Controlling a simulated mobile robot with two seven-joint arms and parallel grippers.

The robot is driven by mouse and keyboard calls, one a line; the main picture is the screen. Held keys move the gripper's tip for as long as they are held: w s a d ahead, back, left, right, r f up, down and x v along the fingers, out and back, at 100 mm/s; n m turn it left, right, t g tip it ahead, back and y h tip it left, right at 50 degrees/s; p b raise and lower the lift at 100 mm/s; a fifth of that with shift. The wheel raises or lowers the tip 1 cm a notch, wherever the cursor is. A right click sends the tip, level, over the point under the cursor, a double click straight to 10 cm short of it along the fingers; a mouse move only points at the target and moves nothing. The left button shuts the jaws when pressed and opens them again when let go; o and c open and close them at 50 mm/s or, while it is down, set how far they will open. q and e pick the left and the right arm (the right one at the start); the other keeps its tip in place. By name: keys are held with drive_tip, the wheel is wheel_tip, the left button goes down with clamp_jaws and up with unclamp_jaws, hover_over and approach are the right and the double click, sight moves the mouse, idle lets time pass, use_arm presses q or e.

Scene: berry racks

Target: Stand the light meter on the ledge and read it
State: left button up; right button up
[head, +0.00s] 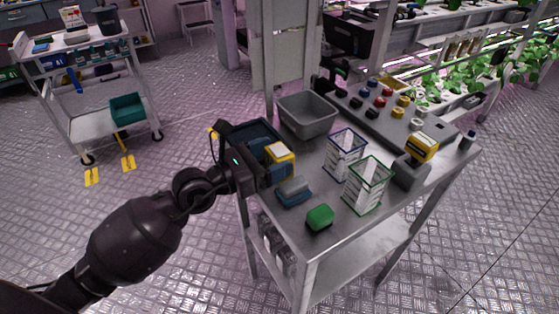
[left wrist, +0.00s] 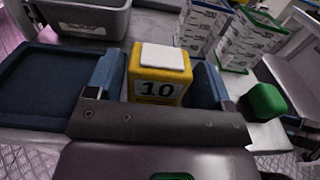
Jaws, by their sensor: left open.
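A yellow block-like device (head: 280,152) with a white top stands on the grey table; it looks like the light meter. In the left wrist view its front (left wrist: 158,88) shows a "10". My left gripper (left wrist: 155,90) is open, with one blue-padded finger on each side of it; contact cannot be told. In the head view the left gripper (head: 262,164) partly hides the device. A raised grey ledge (head: 440,130) runs along the table's back. Another yellow device (head: 422,148) sits on a grey stand at the right.
A blue tray (head: 250,133) and grey bin (head: 308,116) stand behind the gripper. Several coloured knobs sit on the ledge. Free tabletop lies at the front right.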

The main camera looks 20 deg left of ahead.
use_arm(q)
drive_tip(key=shift+x, duration=0.95)
drive_tip(key=c, duration=0.8)
